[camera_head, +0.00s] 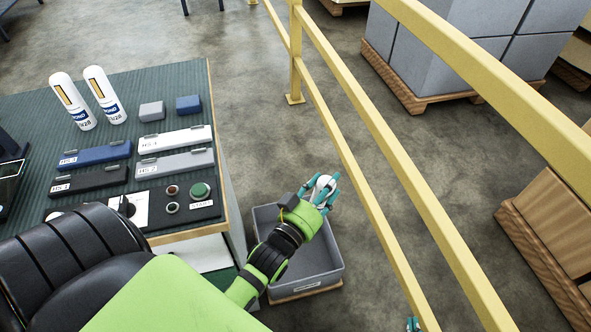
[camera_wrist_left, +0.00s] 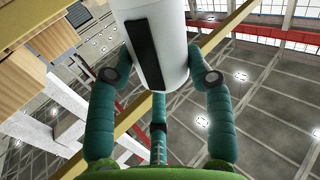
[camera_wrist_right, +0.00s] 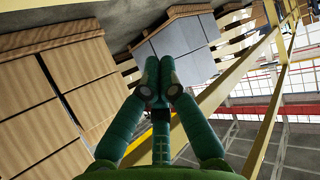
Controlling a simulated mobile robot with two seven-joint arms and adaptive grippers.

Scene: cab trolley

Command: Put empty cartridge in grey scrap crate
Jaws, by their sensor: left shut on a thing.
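My left gripper (camera_head: 319,194) is shut on a white cartridge (camera_head: 323,183), over the grey scrap crate (camera_head: 318,282) in the head view. In the left wrist view the fingers (camera_wrist_left: 160,78) lie on both sides of the white cartridge (camera_wrist_left: 172,62), which has a dark stripe. The crate stands low on the floor beside the bench, and its visible inside looks empty; my arm hides part of it. My right gripper (camera_wrist_right: 159,85) has its fingertips together with nothing between them. Only its teal tips show at the bottom edge of the head view (camera_head: 413,324).
The bench (camera_head: 150,85) carries two upright white cartridges (camera_head: 105,95), several small boxes and a button panel (camera_head: 190,203). Yellow rails (camera_head: 370,165) run just right of the crate. Pallets with boxes (camera_head: 440,50) stand beyond the rails.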

